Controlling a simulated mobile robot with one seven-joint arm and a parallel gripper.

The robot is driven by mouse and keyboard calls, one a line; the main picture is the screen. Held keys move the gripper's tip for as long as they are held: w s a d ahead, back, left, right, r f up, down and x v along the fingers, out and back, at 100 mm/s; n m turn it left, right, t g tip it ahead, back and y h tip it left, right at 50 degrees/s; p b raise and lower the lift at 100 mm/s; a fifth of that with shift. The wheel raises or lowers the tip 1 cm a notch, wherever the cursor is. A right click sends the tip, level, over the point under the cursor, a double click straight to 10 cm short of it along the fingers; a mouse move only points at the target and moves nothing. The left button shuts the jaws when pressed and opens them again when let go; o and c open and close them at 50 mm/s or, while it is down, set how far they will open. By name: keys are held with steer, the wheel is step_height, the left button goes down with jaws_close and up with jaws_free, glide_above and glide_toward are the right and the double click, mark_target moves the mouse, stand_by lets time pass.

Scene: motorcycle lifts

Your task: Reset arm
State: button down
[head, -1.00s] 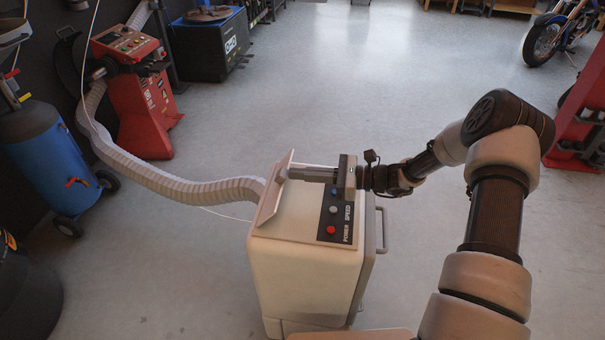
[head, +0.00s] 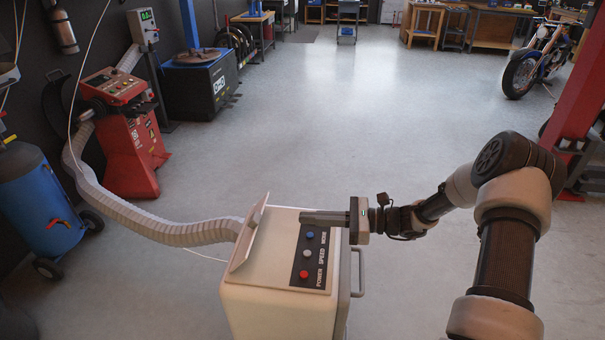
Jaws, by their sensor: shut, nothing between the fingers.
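My gripper (head: 303,218) is shut and empty. It points left, with its fingertips over the right part of the top of a cream machine cabinet (head: 262,300). Whether the fingers touch the top or hover above it, I cannot tell. A dark control panel (head: 314,258) with blue, white and red buttons lies just below the fingers in the picture. A tilted cream flap (head: 247,236) stands at the cabinet's left edge, apart from the fingertips. My arm reaches in from the right, bent at the elbow.
A ribbed grey hose (head: 150,226) runs from the flap to a red machine (head: 130,150) at the left. A blue tank (head: 40,195) stands at far left. A red lift post (head: 575,105) and motorcycle (head: 535,62) are at right. The middle floor is clear.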

steer(key=s+a+r+n+g+h, duration=0.1)
steer(key=s+r+n+g+h, duration=0.3)
steer(key=s+r+n+h, duration=0.55)
steer(key=s+d+r+n+t+h, duration=0.3)
steer(key=s+d+r+n+h, duration=0.15)
steer(key=s+r, duration=0.35)
steer(key=s+d+r+n+t+h, duration=0.35)
steer(key=s+d+r+n, duration=0.2)
steer(key=s, duration=0.45)
step_height(320, 180, up, 13)
steer(key=p, duration=1.3)
steer(key=shift+r, duration=0.15)
steer(key=shift+a+n+y, duration=0.15)
steer(key=shift+n+y, duration=0.1)
